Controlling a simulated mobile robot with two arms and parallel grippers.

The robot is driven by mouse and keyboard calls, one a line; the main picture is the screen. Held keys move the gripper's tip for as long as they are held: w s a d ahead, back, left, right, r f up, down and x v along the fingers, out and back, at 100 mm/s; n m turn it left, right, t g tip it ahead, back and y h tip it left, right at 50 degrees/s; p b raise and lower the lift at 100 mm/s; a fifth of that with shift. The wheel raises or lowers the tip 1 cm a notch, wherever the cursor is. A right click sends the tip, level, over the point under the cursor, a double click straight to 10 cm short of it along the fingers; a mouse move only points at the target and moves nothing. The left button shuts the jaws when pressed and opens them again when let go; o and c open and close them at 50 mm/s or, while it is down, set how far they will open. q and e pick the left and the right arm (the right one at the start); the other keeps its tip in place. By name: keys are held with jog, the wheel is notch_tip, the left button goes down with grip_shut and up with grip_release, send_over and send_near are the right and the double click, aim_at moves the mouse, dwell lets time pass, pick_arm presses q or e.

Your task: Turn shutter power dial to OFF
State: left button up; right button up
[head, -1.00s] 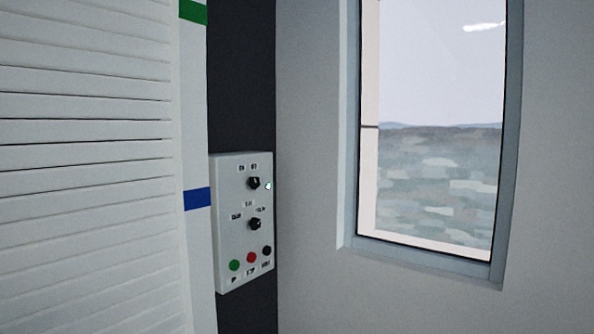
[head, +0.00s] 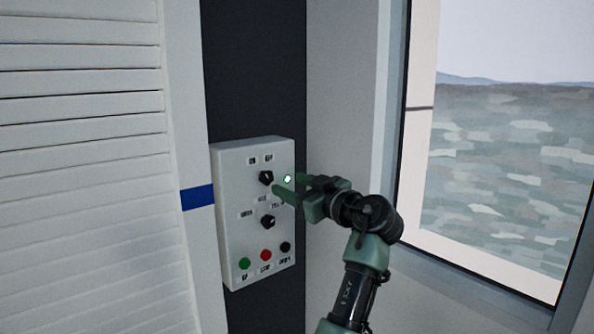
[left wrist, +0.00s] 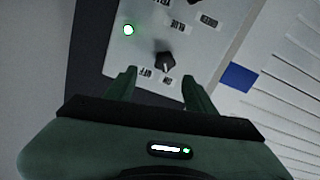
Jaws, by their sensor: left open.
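The shutter power dial (head: 266,178) is the upper black knob on the white control panel (head: 228,185), below two small ON/OFF labels. In the left wrist view the dial (left wrist: 166,63) shows upside down, with the OFF and ON labels near it. I cannot tell clearly which label it points at. My left gripper (head: 286,184) is open and empty, close in front of the panel at the dial's lower right. In the left wrist view its two fingers (left wrist: 158,78) stand on either side of the dial's line, apart from it. My right gripper is not in view.
A lit green-white lamp (head: 287,179) sits right of the dial. Below are a second black knob (head: 267,222) and green (head: 244,263), red (head: 266,255) and black (head: 285,247) buttons. A slatted shutter (head: 80,180) stands left, a window (head: 500,170) right.

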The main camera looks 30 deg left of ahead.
aim_at(268, 177)
pick_arm(q)
jog(key=p+x, duration=0.1)
jog(key=x, duration=0.1)
jog(key=p+x, duration=0.1)
jog(key=x, duration=0.1)
jog(key=s+p+x, duration=0.1)
jog(key=x, duration=0.1)
jog(key=shift+w+a+r, duration=0.15)
jog(key=shift+a, duration=0.35)
jog(key=shift+w+a+p, duration=0.25)
jog(key=shift+a+p, duration=0.05)
jog(key=shift+p, duration=0.05)
jog(key=shift+w+a, duration=0.1)
jog(key=shift+a, duration=0.05)
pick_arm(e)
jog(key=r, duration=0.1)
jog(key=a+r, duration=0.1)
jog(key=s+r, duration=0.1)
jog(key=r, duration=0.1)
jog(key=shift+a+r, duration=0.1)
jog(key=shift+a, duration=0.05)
pick_arm(q)
jog(key=c, duration=1)
grip_shut()
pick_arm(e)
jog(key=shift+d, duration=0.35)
